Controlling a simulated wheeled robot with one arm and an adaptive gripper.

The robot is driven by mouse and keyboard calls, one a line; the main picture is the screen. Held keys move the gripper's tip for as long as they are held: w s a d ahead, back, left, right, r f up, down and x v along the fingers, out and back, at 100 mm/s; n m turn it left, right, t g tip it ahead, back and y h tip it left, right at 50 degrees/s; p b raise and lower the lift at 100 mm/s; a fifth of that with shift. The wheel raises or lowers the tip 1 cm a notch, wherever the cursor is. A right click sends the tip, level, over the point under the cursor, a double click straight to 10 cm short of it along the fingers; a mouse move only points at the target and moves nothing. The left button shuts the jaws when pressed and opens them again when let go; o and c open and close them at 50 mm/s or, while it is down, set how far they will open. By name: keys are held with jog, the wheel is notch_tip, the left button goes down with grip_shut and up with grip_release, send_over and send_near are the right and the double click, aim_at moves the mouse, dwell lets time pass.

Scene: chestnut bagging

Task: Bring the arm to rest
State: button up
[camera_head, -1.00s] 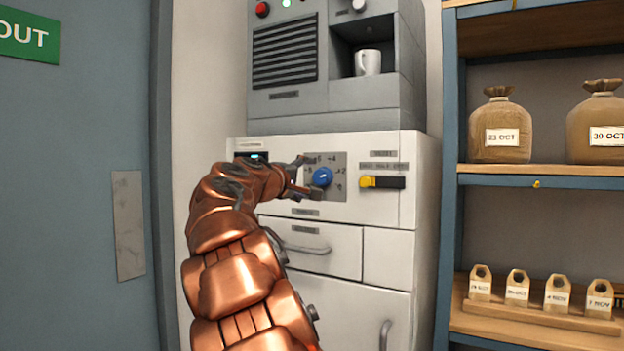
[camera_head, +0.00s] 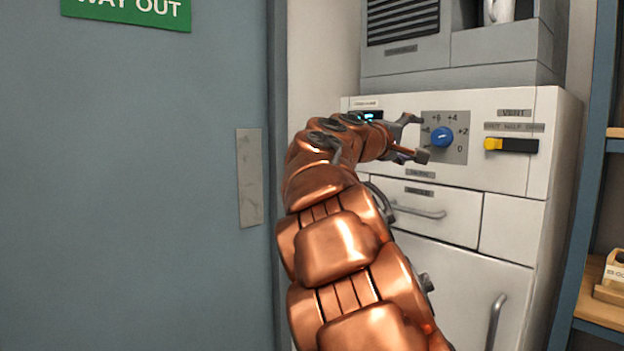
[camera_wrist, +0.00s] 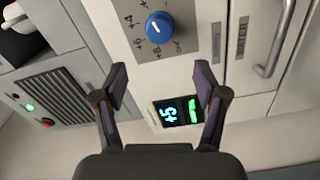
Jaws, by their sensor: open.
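My copper-coloured arm reaches up from the bottom of the head view. My gripper (camera_head: 415,138) is open and empty in front of the white cabinet's panel, just left of a blue dial (camera_head: 442,137). In the wrist view my gripper (camera_wrist: 164,85) has its two fingers spread apart. The blue dial (camera_wrist: 159,27) sits beyond the fingertips with a visible gap. A small lit display (camera_wrist: 177,112) reading what looks like +5 shows between the fingers.
The white cabinet (camera_head: 555,150) has a yellow-and-black slider (camera_head: 511,145) and a drawer handle (camera_head: 418,211). A grey machine (camera_head: 405,55) with a white mug (camera_head: 499,11) stands above. A blue-grey door (camera_head: 150,180) is left, and a shelf (camera_head: 600,312) is right.

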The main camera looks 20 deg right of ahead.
jog(key=s+a+f+m+g+y, duration=0.1)
jog(key=s+a+f+y, duration=0.3)
jog(key=f, duration=0.7)
jog(key=s+a+f+g+y, duration=0.1)
jog(key=s+a+f+y, duration=0.3)
jog(key=f, duration=0.6)
jog(key=s+a+f+m+g+y, duration=0.1)
jog(key=s+a+f+y, duration=0.15)
jog(key=s+f, duration=0.6)
jog(key=s+a+f+n+g+y, duration=0.1)
jog(key=s+a+f+g+y, duration=0.5)
jog(key=s+a+f, duration=1.5)
notch_tip(320, 180, up, 22)
jog(key=w+t+p, duration=0.2)
jog(key=p, duration=1.7)
jog(key=shift+a+f+y, duration=0.25)
jog(key=shift+a+y, duration=0.1)
jog(key=shift+c, duration=0.4)
